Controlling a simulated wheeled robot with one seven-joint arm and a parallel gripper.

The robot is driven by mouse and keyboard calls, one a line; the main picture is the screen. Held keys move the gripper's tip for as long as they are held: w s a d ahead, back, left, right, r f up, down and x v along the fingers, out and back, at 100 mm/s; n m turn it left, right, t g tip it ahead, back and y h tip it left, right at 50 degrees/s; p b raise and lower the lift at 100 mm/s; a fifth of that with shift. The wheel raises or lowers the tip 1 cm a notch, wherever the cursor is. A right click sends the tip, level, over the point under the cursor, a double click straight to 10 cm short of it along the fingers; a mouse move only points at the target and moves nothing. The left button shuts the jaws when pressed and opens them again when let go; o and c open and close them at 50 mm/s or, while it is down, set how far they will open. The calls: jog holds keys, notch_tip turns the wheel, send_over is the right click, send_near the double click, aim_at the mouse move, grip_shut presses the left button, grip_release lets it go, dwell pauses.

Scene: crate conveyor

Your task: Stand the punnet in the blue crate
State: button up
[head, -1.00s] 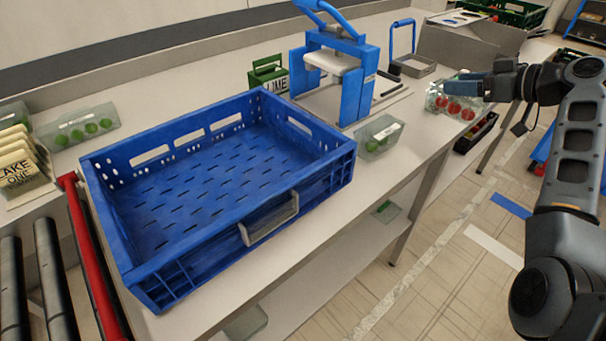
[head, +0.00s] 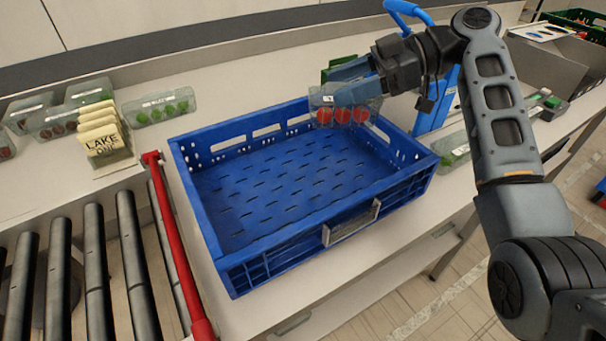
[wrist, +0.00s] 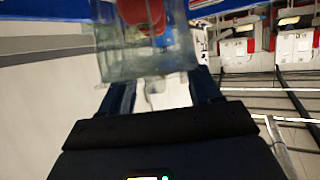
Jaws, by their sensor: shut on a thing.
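The punnet (head: 343,108) is a clear box with red round fruit inside. My gripper (head: 364,86) is shut on it and holds it over the back right part of the blue crate (head: 285,250). In the head view it hangs at about the height of the crate's back rim; the exact gap cannot be told. In the wrist view the punnet (wrist: 147,62) sits between the fingers (wrist: 160,95), blurred, with red fruit showing at the top. The blue crate's slotted floor is bare.
A blue press (head: 437,105) stands right of the crate, partly behind my arm. Another clear punnet (head: 453,149) lies by the crate's right end. Several punnets (head: 165,107) and a card stand (head: 104,137) are at left. A red rail (head: 180,245) and rollers (head: 93,270) lie front left.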

jog(key=shift+s+a+f+p, duration=0.75)
jog(key=shift+s+a+f, duration=0.35)
jog(key=shift+a+f, duration=0.7)
jog(key=shift+s+a+f+p, duration=0.7)
jog(key=shift+s+a+f, duration=0.4)
jog(key=shift+a+f, duration=0.7)
jog(key=shift+s+a+f+p, duration=0.75)
jog(key=shift+s+a+f, duration=0.35)
jog(key=shift+a+f, duration=0.65)
jog(key=shift+d+f, duration=0.2)
jog(key=shift+f, duration=0.1)
jog(key=o, duration=1.3)
jog(key=shift+c, duration=0.2)
jog(key=shift+r, duration=0.2)
jog(key=b+v, duration=0.2)
jog(key=v, duration=0.5)
jog(key=shift+w+d, duration=0.15)
jog(key=shift+d, duration=0.05)
